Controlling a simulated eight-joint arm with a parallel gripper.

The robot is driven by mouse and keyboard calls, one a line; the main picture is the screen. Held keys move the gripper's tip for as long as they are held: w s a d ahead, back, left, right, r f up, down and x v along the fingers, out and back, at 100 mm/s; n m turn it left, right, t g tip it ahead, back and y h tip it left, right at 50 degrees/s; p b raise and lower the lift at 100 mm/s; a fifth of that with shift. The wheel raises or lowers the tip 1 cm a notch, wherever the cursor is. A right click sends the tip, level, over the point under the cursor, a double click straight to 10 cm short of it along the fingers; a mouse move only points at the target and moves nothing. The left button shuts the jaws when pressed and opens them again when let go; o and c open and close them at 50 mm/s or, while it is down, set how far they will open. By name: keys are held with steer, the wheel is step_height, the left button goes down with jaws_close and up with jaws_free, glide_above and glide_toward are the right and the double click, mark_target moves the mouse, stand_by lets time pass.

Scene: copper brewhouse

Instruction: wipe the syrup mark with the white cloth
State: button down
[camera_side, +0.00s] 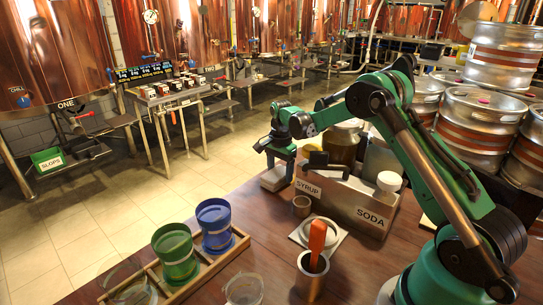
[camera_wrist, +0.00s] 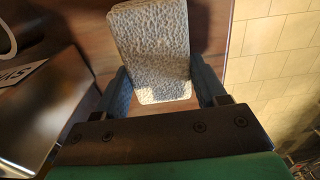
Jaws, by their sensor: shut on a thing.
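The white cloth (camera_side: 273,179) is a pale, folded block at the far edge of the table, just left of the box labelled SYRUP and SODA. In the wrist view the cloth (camera_wrist: 152,45) has a dimpled texture and sits between my two fingers. My gripper (camera_side: 281,164) points down and is shut on the cloth; it also shows in the wrist view (camera_wrist: 162,90). I cannot tell whether the cloth touches the tabletop. I cannot make out the syrup mark in either view.
The labelled box (camera_side: 340,199) holds jars beside my gripper. Table (camera_side: 262,205) between rack and box is mostly clear.

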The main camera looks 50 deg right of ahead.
steer(key=shift+a+f, duration=0.1)
steer(key=shift+a, duration=0.3)
steer(key=shift+d, duration=1.15)
steer(key=shift+a, duration=1.2)
steer(key=shift+d, duration=1.25)
steer(key=shift+a, duration=1.2)
steer(key=shift+r, duration=0.3)
steer(key=shift+r, duration=0.8)
